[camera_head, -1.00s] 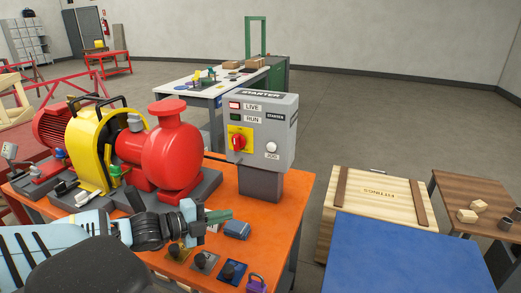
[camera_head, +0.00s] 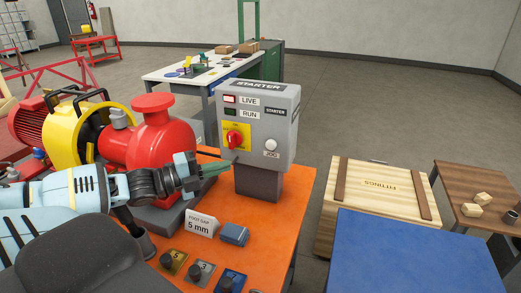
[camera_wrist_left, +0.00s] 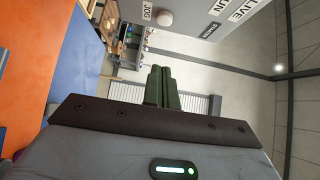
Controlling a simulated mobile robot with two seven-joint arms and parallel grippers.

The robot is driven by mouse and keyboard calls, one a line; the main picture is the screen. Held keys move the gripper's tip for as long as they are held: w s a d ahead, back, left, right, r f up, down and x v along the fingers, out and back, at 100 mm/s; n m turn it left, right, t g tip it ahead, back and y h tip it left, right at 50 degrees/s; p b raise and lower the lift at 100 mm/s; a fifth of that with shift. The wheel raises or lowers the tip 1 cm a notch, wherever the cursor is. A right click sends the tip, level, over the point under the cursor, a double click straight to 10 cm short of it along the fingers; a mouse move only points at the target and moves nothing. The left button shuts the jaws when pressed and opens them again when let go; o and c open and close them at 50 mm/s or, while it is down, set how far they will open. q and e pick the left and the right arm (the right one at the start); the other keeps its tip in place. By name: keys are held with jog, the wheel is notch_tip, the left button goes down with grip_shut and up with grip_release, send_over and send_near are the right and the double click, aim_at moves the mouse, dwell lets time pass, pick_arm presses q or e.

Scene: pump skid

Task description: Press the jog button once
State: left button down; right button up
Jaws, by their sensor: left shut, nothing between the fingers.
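The grey starter box (camera_head: 258,120) stands on a dark pedestal on the orange table. The white round jog button (camera_head: 271,145) is at its lower right, above a JOG label; it also shows in the left wrist view (camera_wrist_left: 165,19), near the top. The red rotary switch (camera_head: 235,138) on a yellow plate is to its left. The LIVE lamp is lit red and the RUN lamp is dark. My left gripper (camera_head: 213,167) is shut and empty, in front of and lower left of the box, apart from the button. Its green fingers (camera_wrist_left: 163,87) are together in the left wrist view. My right gripper is not seen.
A red pump (camera_head: 162,140) with a yellow guard stands left of the box. A FOOT GAP 5 mm sign (camera_head: 200,222), a blue block (camera_head: 234,234) and several knobbed blocks lie on the orange table (camera_head: 280,215). A wooden crate (camera_head: 378,190) stands to the right.

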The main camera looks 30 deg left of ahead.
aim_at(274, 147)
pick_arm(q)
jog(key=shift+w, duration=0.15)
